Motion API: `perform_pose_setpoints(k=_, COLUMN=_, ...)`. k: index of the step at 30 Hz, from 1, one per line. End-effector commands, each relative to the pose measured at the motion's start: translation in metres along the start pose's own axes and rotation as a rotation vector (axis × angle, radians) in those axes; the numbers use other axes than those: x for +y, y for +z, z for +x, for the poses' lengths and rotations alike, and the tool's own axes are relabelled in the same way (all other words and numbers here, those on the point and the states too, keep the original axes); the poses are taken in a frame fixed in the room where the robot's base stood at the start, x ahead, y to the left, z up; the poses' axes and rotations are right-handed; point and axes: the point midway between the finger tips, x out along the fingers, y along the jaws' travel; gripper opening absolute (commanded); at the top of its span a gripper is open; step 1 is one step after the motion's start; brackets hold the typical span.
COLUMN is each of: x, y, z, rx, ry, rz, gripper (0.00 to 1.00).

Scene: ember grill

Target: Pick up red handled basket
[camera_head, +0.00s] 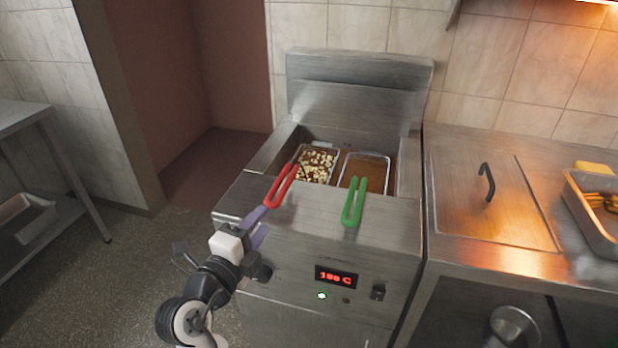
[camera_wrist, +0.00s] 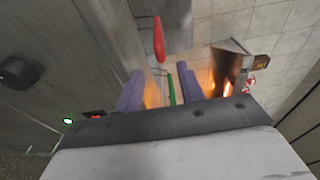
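The red handle (camera_head: 281,186) belongs to the left wire basket (camera_head: 336,160), which holds pale cubes and sits in the fryer. My gripper (camera_head: 263,219) has purple fingers and is at the near end of the red handle, over the fryer's front left edge. In the wrist view the fingers stand apart with a gap between them, and the red handle (camera_wrist: 158,40) shows just beyond the fingertips. I cannot tell whether they touch it. The green handle (camera_head: 354,202) of the right basket (camera_head: 366,156) lies to the right, and also shows in the wrist view (camera_wrist: 171,90).
The steel fryer (camera_head: 330,230) has a lit red display (camera_head: 335,277) on its front. A lidded steel counter (camera_head: 470,215) adjoins it on the right, with a tray (camera_head: 583,213) of food at the far right. A steel table (camera_head: 22,115) stands at the left. Floor between is clear.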

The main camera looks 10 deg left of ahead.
Motion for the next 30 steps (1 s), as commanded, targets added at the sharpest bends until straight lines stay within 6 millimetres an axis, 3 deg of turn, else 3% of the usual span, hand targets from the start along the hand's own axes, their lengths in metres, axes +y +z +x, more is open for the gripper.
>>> perform_pose_setpoints(k=4, x=-0.004, y=-0.001, z=0.028, rx=0.003, ry=-0.001, rz=-0.001, gripper=0.38)
perform_pose_setpoints(k=13, x=-0.004, y=0.0, z=0.052, rx=0.0, ry=0.0, rz=0.0, gripper=0.38)
perform_pose_setpoints(k=21, x=-0.004, y=-0.001, z=0.088, rx=-0.001, ry=0.0, rz=-0.002, gripper=0.38)
perform_pose_setpoints(k=30, x=-0.001, y=0.0, z=0.094, rx=-0.003, ry=-0.002, rz=0.0, gripper=0.38)
